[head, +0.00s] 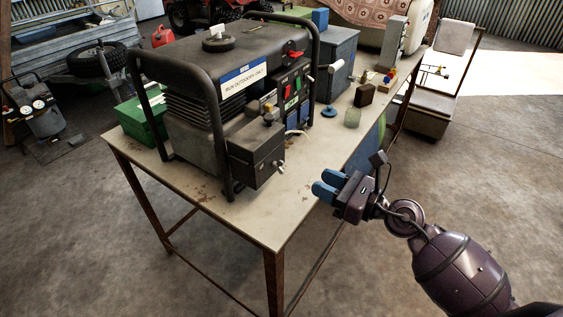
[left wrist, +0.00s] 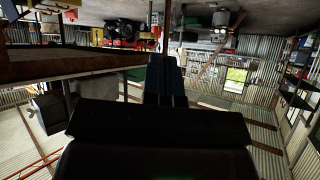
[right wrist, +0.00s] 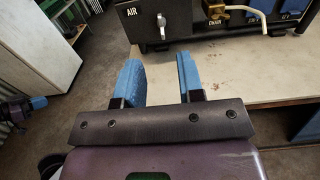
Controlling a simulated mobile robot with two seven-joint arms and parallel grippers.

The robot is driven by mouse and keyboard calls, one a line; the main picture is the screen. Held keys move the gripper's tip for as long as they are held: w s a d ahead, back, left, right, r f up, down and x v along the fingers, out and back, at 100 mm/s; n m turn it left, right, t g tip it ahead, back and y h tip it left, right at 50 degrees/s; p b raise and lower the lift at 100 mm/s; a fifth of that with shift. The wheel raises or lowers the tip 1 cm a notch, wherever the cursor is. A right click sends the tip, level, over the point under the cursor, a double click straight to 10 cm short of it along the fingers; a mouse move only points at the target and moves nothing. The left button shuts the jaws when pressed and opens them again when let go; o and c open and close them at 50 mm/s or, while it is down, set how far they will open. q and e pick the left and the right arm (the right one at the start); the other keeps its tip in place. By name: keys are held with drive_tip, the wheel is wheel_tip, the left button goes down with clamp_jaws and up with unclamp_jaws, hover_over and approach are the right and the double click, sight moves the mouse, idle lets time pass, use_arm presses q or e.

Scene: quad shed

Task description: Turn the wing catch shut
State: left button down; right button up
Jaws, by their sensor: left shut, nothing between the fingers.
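The generator (head: 208,70) stands on the workbench, with a dark air box (head: 252,158) at its near corner. A small silver wing catch (head: 281,166) sits on the box face; in the right wrist view the catch (right wrist: 162,24) is beside the "AIR" label, its lever roughly upright. Whether it is turned shut I cannot tell. My right gripper (head: 325,184) is open and empty, in front of the bench edge and apart from the catch. My left gripper (left wrist: 166,78) is shut and empty, away from the generator; the head view does not show it.
The workbench (head: 316,172) has bare top right of the air box. A jar (head: 352,117), a brown block (head: 364,94) and a blue-based stand (head: 329,110) are farther back. A green box (head: 142,118) is left of the generator. A pale cable (right wrist: 245,10) hangs near the catch.

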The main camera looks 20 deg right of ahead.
sight(279, 166)
drive_tip(key=p+x, duration=0.1)
drive_tip(key=x, duration=0.9)
drive_tip(key=shift+w+a, duration=0.3)
clamp_jaws()
